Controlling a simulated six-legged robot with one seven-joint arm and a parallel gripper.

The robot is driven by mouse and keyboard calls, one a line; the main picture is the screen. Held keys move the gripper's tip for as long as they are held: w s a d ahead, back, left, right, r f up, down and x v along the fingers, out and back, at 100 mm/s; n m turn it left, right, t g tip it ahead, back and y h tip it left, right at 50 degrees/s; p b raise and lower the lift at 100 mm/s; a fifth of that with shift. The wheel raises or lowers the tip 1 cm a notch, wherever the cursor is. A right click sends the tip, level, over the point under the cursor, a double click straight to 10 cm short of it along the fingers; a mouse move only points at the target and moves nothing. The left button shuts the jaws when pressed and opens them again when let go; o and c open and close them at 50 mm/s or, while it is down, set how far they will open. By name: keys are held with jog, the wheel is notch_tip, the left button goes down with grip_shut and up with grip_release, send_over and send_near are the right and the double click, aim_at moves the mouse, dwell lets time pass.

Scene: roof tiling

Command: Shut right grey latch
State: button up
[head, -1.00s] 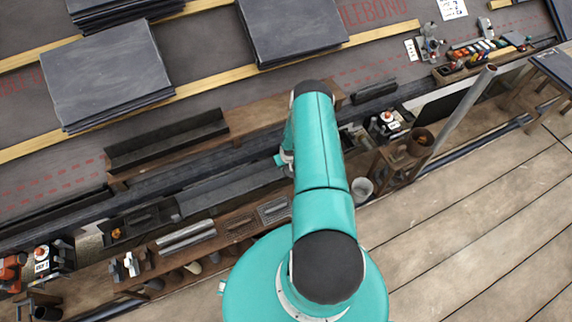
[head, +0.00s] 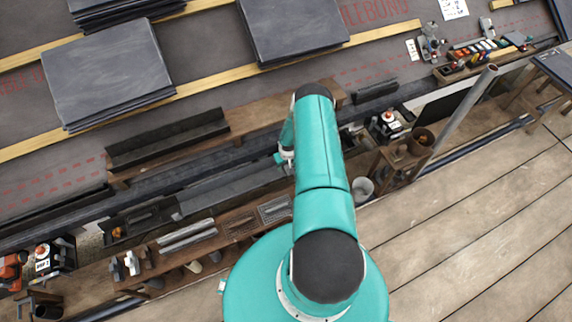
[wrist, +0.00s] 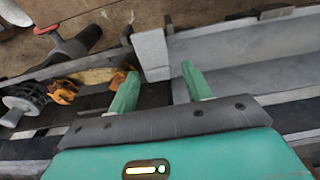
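In the wrist view my gripper (wrist: 160,69) has its two green fingers spread apart. A light grey block (wrist: 152,50) stands at the left end of a long grey trough (wrist: 235,45). It may be the grey latch, but I cannot tell for sure. The block's near end shows between the fingertips, close to the left one, with a small gap on the right. I see no firm grip on it. In the head view my arm covers most of the gripper, and the trough (head: 225,190) runs left from it. No latch can be made out there.
In the wrist view a dark roller-like tool (wrist: 25,98) and orange-brown scraps (wrist: 62,92) lie left of the fingers. In the head view stacks of slates (head: 108,75) lie at the back. A wooden shelf (head: 150,262) with tools runs along the front. Planks at right are mostly clear.

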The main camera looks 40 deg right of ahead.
notch_tip(320, 180, up, 14)
jog(key=s, duration=0.1)
jog(key=shift+s+a+f, duration=0.15)
jog(key=shift+s+a, duration=0.1)
jog(key=shift+s, duration=0.05)
dwell(0.7)
